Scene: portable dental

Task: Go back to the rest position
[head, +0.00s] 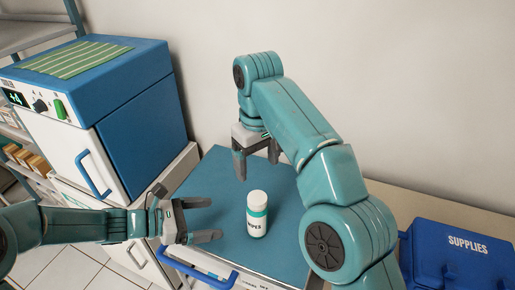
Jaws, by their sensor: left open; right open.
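My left gripper (208,220) is open and empty, low over the left edge of the blue table top, with its fingers pointing right toward a white bottle. My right gripper (256,165) is open and empty, pointing down above the back of the table top. The white bottle with a teal label band (257,215) stands upright on the table top (215,182), apart from both grippers. It is just right of my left fingers and in front of my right gripper.
A blue and white cabinet unit (140,120) with a striped green mat (75,57) on top stands at the left. A blue box marked SUPPLIES (450,255) is at the lower right. A blue handle (205,274) runs along the table's front. A bare wall is behind.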

